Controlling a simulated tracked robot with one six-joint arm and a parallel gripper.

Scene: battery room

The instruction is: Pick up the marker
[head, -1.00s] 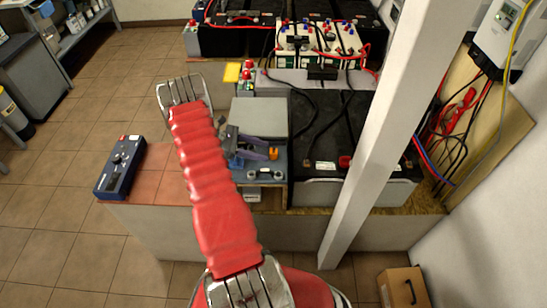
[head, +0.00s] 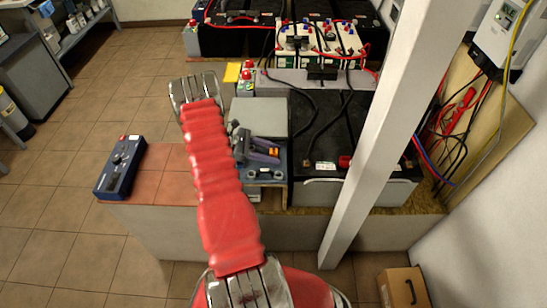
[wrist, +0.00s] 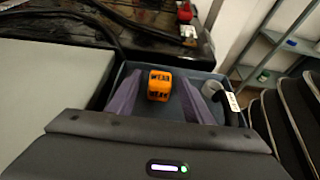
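My gripper (head: 266,152) has two purple fingers, and it hangs over the blue-grey tray (head: 279,181) in the middle of the bench. In the wrist view my gripper (wrist: 160,88) is open, with a gap on each side of an orange block (wrist: 159,86) with dark lettering. The orange block (head: 272,151) also shows near the fingers in the head view; I cannot tell its depth between them. I cannot make out a marker for certain; my gripper may hide part of the tray.
A grey box (head: 259,117) stands behind the tray, and black batteries (head: 335,130) with cables stand to the right. A white post (head: 380,130) rises at the right. A blue device (head: 120,167) sits at the bench's left end, beside bare red tiles (head: 163,176).

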